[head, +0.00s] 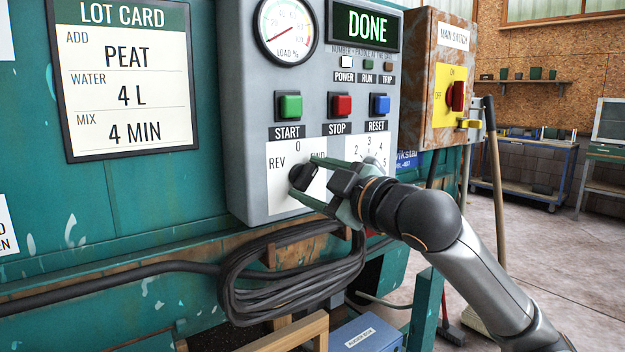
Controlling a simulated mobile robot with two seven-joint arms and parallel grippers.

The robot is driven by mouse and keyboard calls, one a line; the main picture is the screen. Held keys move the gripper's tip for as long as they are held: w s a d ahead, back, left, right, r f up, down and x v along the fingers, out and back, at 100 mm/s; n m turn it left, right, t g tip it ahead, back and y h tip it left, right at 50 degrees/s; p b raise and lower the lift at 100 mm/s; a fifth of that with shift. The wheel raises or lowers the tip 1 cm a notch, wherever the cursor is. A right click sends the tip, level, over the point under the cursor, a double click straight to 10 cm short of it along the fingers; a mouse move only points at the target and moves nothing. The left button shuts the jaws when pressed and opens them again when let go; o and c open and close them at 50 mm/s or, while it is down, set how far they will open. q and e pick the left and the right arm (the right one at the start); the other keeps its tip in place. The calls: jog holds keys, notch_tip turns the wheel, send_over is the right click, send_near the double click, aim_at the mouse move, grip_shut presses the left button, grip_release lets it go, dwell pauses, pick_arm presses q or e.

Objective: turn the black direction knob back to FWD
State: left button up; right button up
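The black direction knob (299,177) sits on the white label plate of the grey control panel (244,120). The plate (278,165) reads REV at left and 0 at top; FWD at right is partly covered by my gripper. My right gripper (303,176) reaches in from the right, with one finger above and one below the knob. I cannot tell whether the fingers touch it, nor where the knob points. A numbered dial (368,150) to the right is partly hidden behind my gripper. My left gripper is not in view.
Green START (290,106), red STOP (341,105) and blue RESET (380,104) buttons sit just above. The display (366,25) reads DONE. A coiled black cable (290,275) hangs below the panel. The red main switch (456,96) is on a rusty box at right.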

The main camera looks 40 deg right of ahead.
jog(key=o, duration=0.4)
jog(key=shift+c, duration=0.2)
jog(key=shift+s, duration=0.1)
jog(key=shift+s, duration=0.2)
pick_arm(q)
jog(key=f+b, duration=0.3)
jog(key=b, duration=0.2)
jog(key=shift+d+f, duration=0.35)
pick_arm(e)
jog(key=s+a, duration=0.1)
jog(key=s, duration=1.1)
jog(key=shift+a, duration=0.2)
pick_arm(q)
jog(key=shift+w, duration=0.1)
pick_arm(e)
jog(key=shift+w, duration=0.15)
